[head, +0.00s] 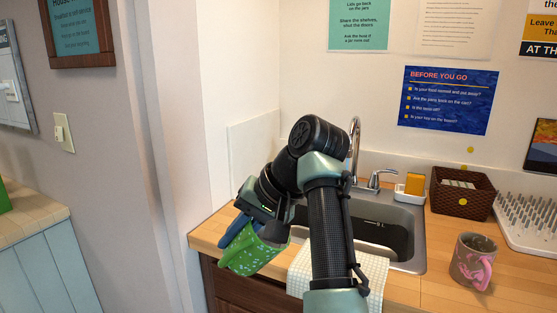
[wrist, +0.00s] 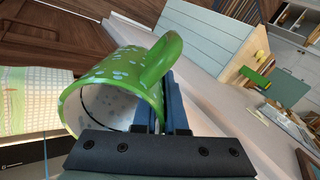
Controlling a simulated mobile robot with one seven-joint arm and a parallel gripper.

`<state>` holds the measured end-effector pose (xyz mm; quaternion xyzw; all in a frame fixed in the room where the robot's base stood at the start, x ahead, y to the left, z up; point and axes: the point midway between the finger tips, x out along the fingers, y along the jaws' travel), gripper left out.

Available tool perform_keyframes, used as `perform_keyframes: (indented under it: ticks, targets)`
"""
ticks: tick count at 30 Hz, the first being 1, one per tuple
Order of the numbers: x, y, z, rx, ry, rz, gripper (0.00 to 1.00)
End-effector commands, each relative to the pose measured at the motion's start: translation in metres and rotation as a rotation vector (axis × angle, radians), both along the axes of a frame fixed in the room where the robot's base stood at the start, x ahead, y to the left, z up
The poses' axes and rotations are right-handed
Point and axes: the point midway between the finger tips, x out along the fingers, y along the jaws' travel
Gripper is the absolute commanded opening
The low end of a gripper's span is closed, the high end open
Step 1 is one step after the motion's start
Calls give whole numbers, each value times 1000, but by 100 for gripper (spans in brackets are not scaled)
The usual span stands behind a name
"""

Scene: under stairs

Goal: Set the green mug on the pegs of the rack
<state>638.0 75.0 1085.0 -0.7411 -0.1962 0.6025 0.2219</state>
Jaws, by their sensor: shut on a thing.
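The green mug (head: 252,256) with pale speckles is in my gripper (head: 240,230), off the counter's left front edge in the head view. In the wrist view the mug (wrist: 120,75) lies tilted, its white inside facing the camera and its green handle on the right. The blue fingers (wrist: 165,108) are shut on the mug's side near the handle; their exact contact is partly hidden. The white rack with grey pegs (head: 528,215) stands on the counter at the far right, cut off by the picture edge. My gripper is well to the left of it.
A grey mug with a pink handle (head: 473,262) stands in front of the rack. A brown basket (head: 462,192) is left of the rack. The sink (head: 385,235), its tap (head: 354,150) and a hanging checked towel (head: 300,270) lie between my gripper and the rack.

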Motion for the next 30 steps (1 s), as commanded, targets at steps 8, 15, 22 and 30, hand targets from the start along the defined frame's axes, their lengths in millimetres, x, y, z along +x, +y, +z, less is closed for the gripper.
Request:
perform_keyframes:
  ticks: [8, 15, 22, 30]
  targets:
    - [-35, -61, -116, 3, 4, 32, 0]
    - [-69, -75, -171, 3, 1, 70, 0]
    - [-95, -70, -191, 4, -3, 103, 0]
    - [-115, -52, -181, 4, 2, 119, 0]
